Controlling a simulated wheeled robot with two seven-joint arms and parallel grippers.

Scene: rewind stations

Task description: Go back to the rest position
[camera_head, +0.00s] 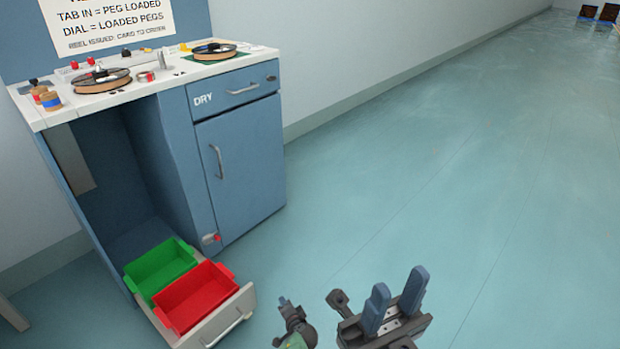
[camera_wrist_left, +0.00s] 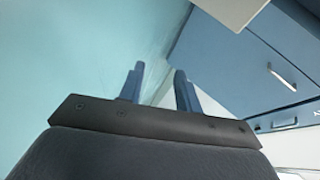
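My right gripper (camera_head: 398,284) is at the bottom of the head view, in front of the floor. Its two blue fingers stand apart with nothing between them. My left gripper (camera_wrist_left: 158,84) shows clearly in the left wrist view, its two blue fingers apart and empty, with floor behind the gap. In the head view, dark arm parts show to the left of the right gripper, and the left fingers cannot be made out clearly. Neither gripper is seen touching anything.
A blue cabinet (camera_head: 243,160) with a white worktop (camera_head: 178,75) stands at the left. Reels (camera_head: 101,80) and small parts lie on top. A low drawer (camera_head: 228,322) is pulled out, holding a green bin (camera_head: 160,270) and a red bin (camera_head: 194,297). Floor at right is clear.

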